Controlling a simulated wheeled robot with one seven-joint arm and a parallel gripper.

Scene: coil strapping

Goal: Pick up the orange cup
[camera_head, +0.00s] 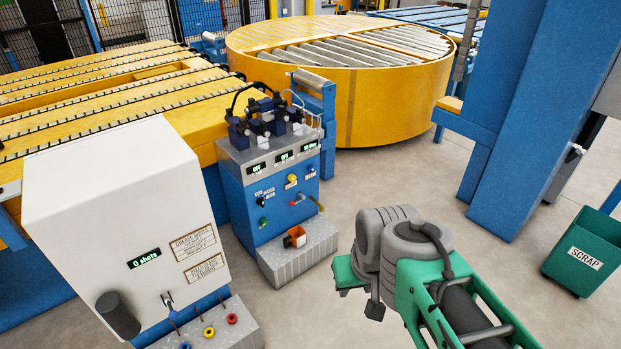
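My arm comes in from the lower right, with green and grey links. A small dark part at its end, which looks like my gripper (375,308), points down to the right of the stand. It is apart from the cup, with floor between them. The fingers are too small and partly hidden by the arm, so their opening does not show.
A white cabinet (110,215) with a dark knob and coloured plugs stands at left. Yellow conveyors (90,90) and a round yellow turntable (345,95) fill the back. A blue column (530,110) and green scrap bin (585,250) stand at right. Open floor lies between.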

